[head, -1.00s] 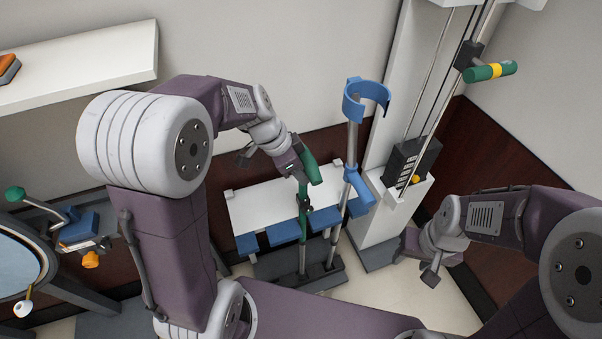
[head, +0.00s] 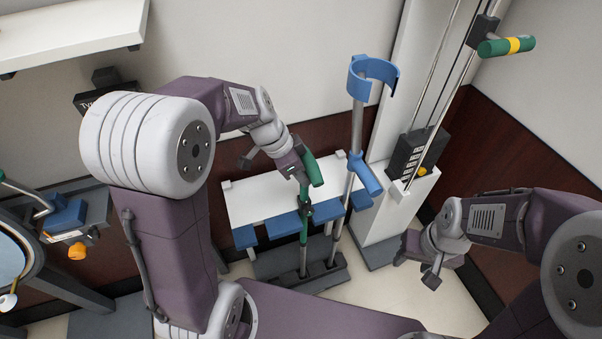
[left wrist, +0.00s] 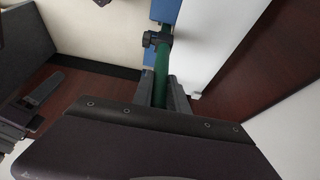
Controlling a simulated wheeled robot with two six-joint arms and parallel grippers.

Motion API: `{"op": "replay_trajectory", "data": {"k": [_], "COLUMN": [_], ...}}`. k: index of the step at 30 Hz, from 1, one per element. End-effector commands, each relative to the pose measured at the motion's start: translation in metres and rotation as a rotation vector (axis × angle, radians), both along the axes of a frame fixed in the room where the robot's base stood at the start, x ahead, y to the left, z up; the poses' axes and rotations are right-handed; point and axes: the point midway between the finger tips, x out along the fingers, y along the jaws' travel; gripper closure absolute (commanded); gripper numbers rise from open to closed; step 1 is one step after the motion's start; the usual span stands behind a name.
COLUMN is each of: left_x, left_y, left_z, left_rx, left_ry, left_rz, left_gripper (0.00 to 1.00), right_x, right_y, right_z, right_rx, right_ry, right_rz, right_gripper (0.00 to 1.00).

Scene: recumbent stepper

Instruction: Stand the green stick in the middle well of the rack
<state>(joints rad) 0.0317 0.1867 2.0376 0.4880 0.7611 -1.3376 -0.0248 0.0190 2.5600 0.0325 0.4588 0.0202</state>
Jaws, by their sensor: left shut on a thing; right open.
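The green stick (head: 304,228) has a green handle at the top, a dark collar partway down and a thin shaft. My left gripper (head: 300,176) is shut on it just below the handle and holds it nearly upright. The left wrist view shows the green shaft (left wrist: 162,78) running away from the jaws (left wrist: 165,98). My right gripper (head: 418,262) is open and empty, right of the rack.
A blue forearm crutch (head: 357,125) stands at the rack's right side, close to the stick. A white column with a weight stack (head: 415,155) stands to the right, a table (head: 95,215) to the left.

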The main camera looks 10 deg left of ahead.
Motion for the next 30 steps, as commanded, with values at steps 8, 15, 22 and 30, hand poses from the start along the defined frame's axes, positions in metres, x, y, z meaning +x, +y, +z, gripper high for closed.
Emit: {"op": "replay_trajectory", "data": {"k": [8, 15, 22, 30], "left_x": [0.000, -0.001, -0.010, -0.019], "left_y": [0.000, 0.002, 0.017, 0.029], "left_z": [0.000, 0.006, 0.054, 0.084], "left_rx": [0.001, 0.000, 0.001, -0.001], "left_ry": [-0.001, -0.001, -0.005, -0.001], "left_rz": [0.000, 0.000, 0.002, 0.001], "left_gripper": [0.56, 0.56, 0.56, 0.56], "right_x": [0.000, 0.000, 0.000, 0.000], "right_y": [0.000, 0.000, 0.000, 0.000], "right_z": [0.000, 0.003, 0.019, 0.026], "right_rx": [0.000, 0.000, 0.000, 0.000], "right_ry": [0.000, 0.000, 0.000, 0.000], "right_rz": [0.000, 0.000, 0.000, 0.000], "right_gripper": [0.51, 0.51, 0.51, 0.51]}}
